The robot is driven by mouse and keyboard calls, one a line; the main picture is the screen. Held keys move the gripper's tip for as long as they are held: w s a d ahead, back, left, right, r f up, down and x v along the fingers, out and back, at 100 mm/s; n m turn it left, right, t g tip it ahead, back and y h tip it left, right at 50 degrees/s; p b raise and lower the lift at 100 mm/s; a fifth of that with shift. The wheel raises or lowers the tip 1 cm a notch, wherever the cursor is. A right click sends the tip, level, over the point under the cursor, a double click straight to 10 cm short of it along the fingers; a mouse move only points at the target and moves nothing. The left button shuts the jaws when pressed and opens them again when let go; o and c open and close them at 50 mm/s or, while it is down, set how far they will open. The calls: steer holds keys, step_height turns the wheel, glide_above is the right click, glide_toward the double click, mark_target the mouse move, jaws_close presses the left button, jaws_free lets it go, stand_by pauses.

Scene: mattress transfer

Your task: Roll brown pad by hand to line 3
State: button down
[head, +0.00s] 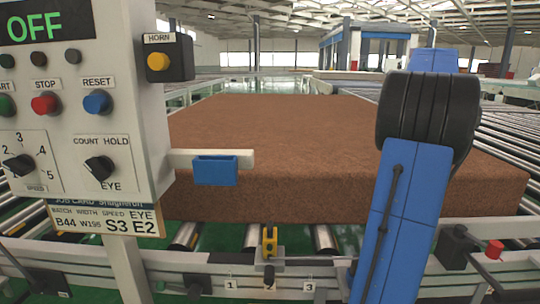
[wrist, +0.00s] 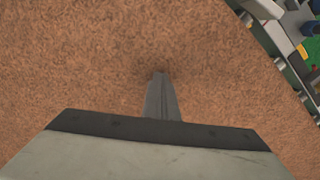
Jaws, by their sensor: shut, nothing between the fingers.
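The brown pad (head: 330,130) is a large, thick block lying flat on the roller conveyor. Its brown top fills most of the wrist view (wrist: 90,70). My gripper (wrist: 160,76) points at the pad's surface with its fingers together and nothing between them. A faint dark patch shows at the fingertips; I cannot tell if they touch the pad. In the head view my blue arm covers the pad's right part, and the gripper does not show. Number plates 1 (head: 231,285) and 3 (head: 309,287) sit on the front rail, with a yellow bracket (head: 269,242) between them.
A control panel (head: 75,120) stands at left, its display (head: 34,27) reading OFF. A job card (head: 105,219) reads S3 E2. A blue box on an arm (head: 215,170) juts before the pad. A red-knobbed lever (head: 494,249) is at right. Rollers (head: 500,130) flank the pad.

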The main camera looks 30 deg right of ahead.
steer(key=shift+s+d+f, duration=0.1)
steer(key=shift+s+d, duration=1.05)
steer(key=shift+d, duration=0.5)
steer(key=shift+s+d+f, duration=0.1)
steer(key=shift+s+d, duration=1)
steer(key=shift+d, duration=0.6)
steer(key=shift+s+d+f, duration=0.1)
steer(key=shift+s+d, duration=1.05)
steer(key=shift+d, duration=0.5)
steer(key=shift+r, duration=0.1)
step_height(320, 180, up, 7)
steer(key=shift+r, duration=0.15)
